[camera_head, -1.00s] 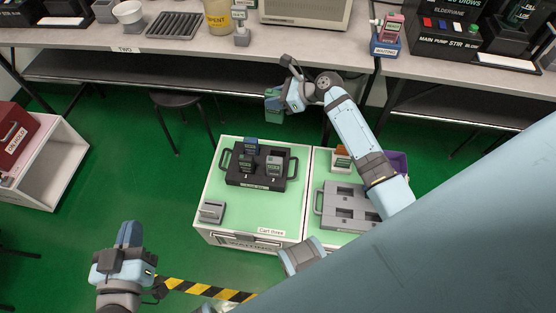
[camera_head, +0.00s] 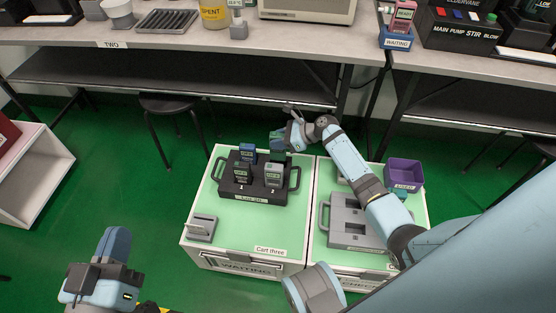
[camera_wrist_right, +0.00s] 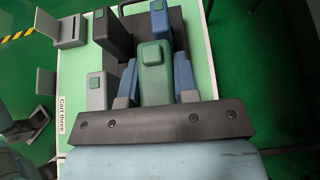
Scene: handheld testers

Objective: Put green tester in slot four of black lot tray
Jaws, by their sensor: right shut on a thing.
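The black lot tray (camera_head: 222,187) lies on the left cart top. A blue tester (camera_head: 248,152) stands at its back left, a dark tester (camera_head: 242,174) at its front left and a grey tester (camera_head: 274,174) at its front right. My right gripper (camera_head: 284,142) is over the tray's back right corner. In the right wrist view, the green tester (camera_wrist_right: 154,75) sits between its blue fingers (camera_wrist_right: 154,86), gripped. The slot below is hidden by the gripper and tester. My left gripper (camera_head: 113,245) is low at the left, away from the cart; its finger gap cannot be made out.
A grey block (camera_head: 202,228) sits at the cart's front left. A grey tray (camera_head: 352,222) and purple bin (camera_head: 404,174) are on the right cart, partly behind my right arm. A stool (camera_head: 167,104) stands behind. The long bench (camera_head: 200,45) runs across the back.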

